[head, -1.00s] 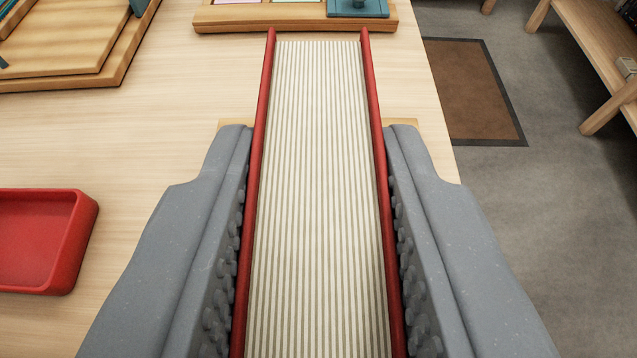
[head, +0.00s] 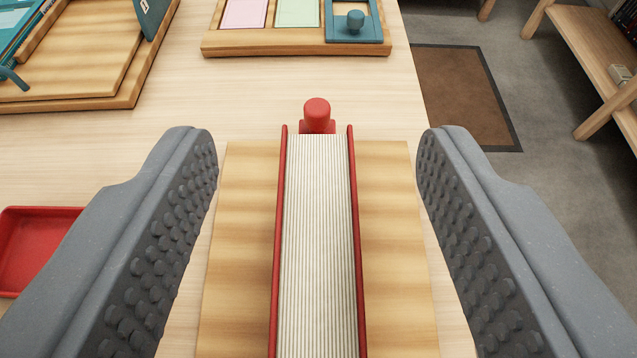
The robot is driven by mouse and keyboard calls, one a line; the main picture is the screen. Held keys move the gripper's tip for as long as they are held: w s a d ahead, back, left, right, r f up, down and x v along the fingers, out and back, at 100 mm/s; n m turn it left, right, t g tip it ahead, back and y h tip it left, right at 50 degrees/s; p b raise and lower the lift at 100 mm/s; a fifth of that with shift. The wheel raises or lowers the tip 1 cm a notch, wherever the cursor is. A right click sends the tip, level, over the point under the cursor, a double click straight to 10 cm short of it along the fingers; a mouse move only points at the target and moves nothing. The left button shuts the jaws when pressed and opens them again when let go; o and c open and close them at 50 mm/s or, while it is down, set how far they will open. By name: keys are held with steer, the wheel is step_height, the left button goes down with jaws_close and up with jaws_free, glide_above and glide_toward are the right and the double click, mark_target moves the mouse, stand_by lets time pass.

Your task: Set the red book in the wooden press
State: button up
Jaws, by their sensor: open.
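The red book (head: 319,230) stands on edge, its striped pale page edges facing up between two red covers. It sits in the middle of a light wooden block (head: 245,235) that looks like the press, with wood showing on both sides. A red knob (head: 317,112) stands at the far end of the book. My gripper (head: 318,140) is open, with one studded grey jaw on each side of the book and a clear gap to both covers. The lower part of the book and how deep it sits are hidden.
A red tray (head: 30,240) lies at the left. A wooden tray with teal pieces (head: 75,80) is at the upper left. A wooden holder with pink, green and teal tiles (head: 300,50) is at the back. The table's right edge is close to the block.

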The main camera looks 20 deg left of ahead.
steer(key=shift+s+f, duration=0.1)
steer(key=shift+s, duration=0.8)
steer(key=s+r, duration=0.1)
steer(key=s, duration=1.3)
steer(key=shift+r, duration=0.25)
steer(key=shift+s, duration=0.1)
steer(key=w+d+r+m+h, duration=0.15)
steer(key=d+r, duration=0.25)
steer(key=r, duration=0.5)
steer(key=d+r+m+h, duration=0.1)
steer(key=d+r+h, duration=0.2)
steer(key=r, duration=0.6)
steer(key=s+a+r, duration=0.2)
steer(key=s+r, duration=0.1)
steer(key=r, duration=0.5)
steer(key=s+a+r+t, duration=0.1)
steer(key=s+a+r, duration=0.2)
steer(key=r, duration=0.4)
steer(key=s+a+r+m+t, duration=0.1)
steer(key=s+r, duration=0.3)
steer(key=r, duration=0.4)
steer(key=shift+a+r, duration=0.35)
steer(key=shift+a, duration=0.4)
